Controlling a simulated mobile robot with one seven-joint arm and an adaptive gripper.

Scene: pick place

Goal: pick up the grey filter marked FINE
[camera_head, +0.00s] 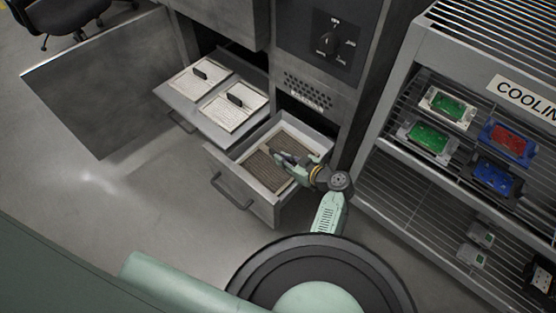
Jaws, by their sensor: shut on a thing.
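A grey-brown pleated filter (264,173) lies inside the open lower drawer (250,185). Any FINE marking on it is too small to read or hidden. My gripper (280,157) reaches into the drawer from the right and is shut on the filter near its middle. The fingers hide the part they hold. I cannot tell whether the filter is raised off the drawer floor.
Two white filters with black handles (200,76) (234,101) lie on an open tray (172,98) behind the drawer. A cabinet panel with a knob (326,41) stands above. A cooling rack (400,150) with several coloured parts stands right. Open floor (130,210) lies left.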

